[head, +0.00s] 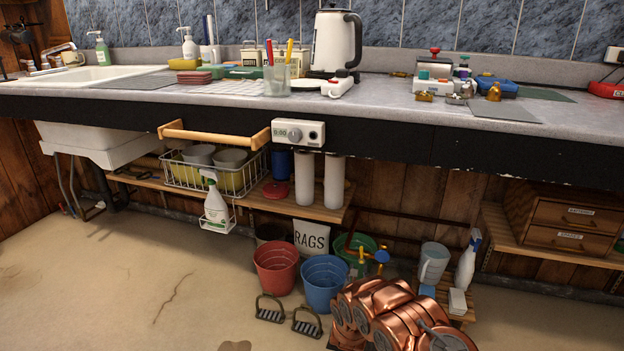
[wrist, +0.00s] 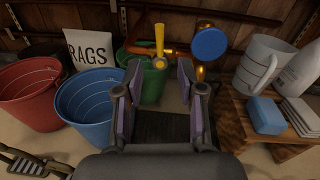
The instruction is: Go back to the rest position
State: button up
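My gripper (wrist: 161,85) shows in the wrist view with its two dark, purple-padded fingers spread apart. It is open, and nothing is between the pads. Beyond the fingertips are a green bucket (wrist: 152,88), a yellow handle (wrist: 159,42) and a blue disc (wrist: 208,44). I cannot tell the exact gap between the fingers and these things. In the head view my copper arm is folded low at the bottom, right of centre, and I cannot make out the gripper there.
A red bucket (head: 276,268) and a blue bucket (head: 324,282) stand left of my arm. A low wooden stand with a white jug (head: 433,262) and a spray bottle (head: 468,262) is to the right. The counter (head: 390,104) overhangs. Floor (head: 130,290) at left is mostly clear.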

notch_tip(320, 180, up, 17)
jog(key=d+n+g+y+p, duration=0.2)
jog(key=n+g+p, duration=0.1)
jog(key=n+p, duration=0.5)
jog(key=s+r+n+g+p, duration=0.2)
jog(key=s+r+n+p, duration=0.25)
jog(key=r, duration=0.35)
jog(key=s+r+n+g+p, duration=0.3)
jog(key=s+r+n+p, duration=0.15)
jog(key=r, duration=0.45)
jog(key=s+a+r+n+g+y+p, duration=0.1)
jog(key=s+r+n+p, duration=0.5)
jog(key=s, duration=1.2)
jog(key=s+a+r+n+g+y+p, duration=0.1)
jog(key=s+a+r+n+g+p, duration=0.2)
jog(key=s+r, duration=1.1)
jog(key=s+a+r+n+g+y+p, duration=0.1)
jog(key=s+r+n+g+p, duration=0.5)
jog(key=s, duration=1.6)
notch_tip(320, 180, up, 4)
jog(key=a+n+p, duration=0.1)
jog(key=n+p, duration=0.3)
jog(key=n, duration=0.2)
jog(key=shift+s+r+g+y, duration=0.15)
jog(key=shift+r+g+y, duration=0.15)
jog(key=shift+g, duration=0.1)
jog(key=shift+a, duration=0.1)
